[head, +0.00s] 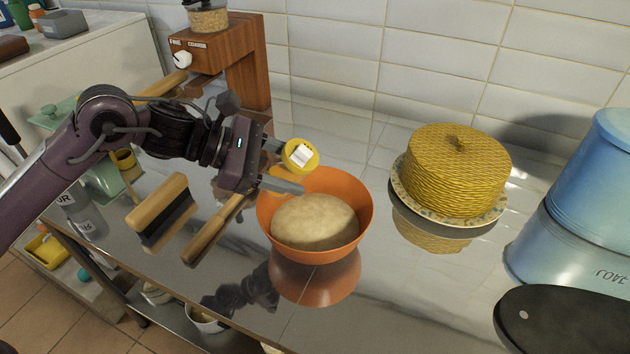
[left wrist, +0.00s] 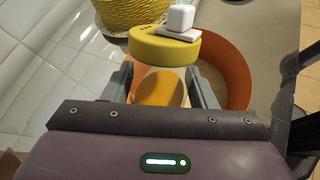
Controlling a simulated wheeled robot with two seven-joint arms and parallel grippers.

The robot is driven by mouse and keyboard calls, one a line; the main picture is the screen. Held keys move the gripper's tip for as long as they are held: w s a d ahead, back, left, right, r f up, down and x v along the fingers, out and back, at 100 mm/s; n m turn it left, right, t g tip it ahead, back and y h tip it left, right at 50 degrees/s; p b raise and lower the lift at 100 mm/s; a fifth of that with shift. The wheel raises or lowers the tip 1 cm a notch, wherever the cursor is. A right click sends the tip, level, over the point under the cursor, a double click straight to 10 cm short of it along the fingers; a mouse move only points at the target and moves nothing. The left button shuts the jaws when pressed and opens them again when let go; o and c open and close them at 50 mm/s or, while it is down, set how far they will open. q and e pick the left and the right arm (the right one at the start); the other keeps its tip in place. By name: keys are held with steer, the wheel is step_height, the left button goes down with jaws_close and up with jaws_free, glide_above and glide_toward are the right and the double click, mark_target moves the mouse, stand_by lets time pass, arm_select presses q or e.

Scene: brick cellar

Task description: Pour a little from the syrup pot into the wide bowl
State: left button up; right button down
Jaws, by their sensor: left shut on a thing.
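The syrup pot (head: 301,155) has a yellow lid with a white block-like knob and an amber body. My left gripper (head: 288,168) is shut on it and holds it above the back-left rim of the wide orange bowl (head: 363,212). The bowl stands on the shiny counter with a pale dough-like round (head: 314,222) inside. In the left wrist view the pot (left wrist: 165,50) sits between the fingers of my left gripper (left wrist: 162,86), with the bowl (left wrist: 238,72) behind it. The pot's tilt is hard to tell, and no flow shows. My right gripper is not in view.
A yellow woven dome (head: 458,165) on a plate stands right of the bowl. Blue canisters (head: 590,190) and a dark flat board-like thing (head: 560,320) are farther right. A brush (head: 160,212) and a wooden handle (head: 212,232) lie left. A wooden grinder (head: 235,50) stands behind.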

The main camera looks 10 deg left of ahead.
arm_select(q)
steer(key=d+y+p, duration=0.1)
steer(key=p, duration=0.1)
steer(key=shift+p, duration=0.3)
steer(key=shift+f, duration=0.4)
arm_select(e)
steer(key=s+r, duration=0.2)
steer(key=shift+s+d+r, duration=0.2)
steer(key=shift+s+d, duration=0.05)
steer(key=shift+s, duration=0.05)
arm_select(q)
steer(key=shift+m, duration=0.3)
steer(key=shift+d+f+y+p, duration=0.15)
steer(key=shift+f+y+p, duration=0.05)
steer(key=shift+y+p, duration=0.6)
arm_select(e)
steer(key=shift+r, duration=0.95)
arm_select(q)
steer(key=shift+f+m+y+p, duration=0.35)
steer(key=shift+y+p, duration=0.35)
steer(key=shift+p, duration=0.85)
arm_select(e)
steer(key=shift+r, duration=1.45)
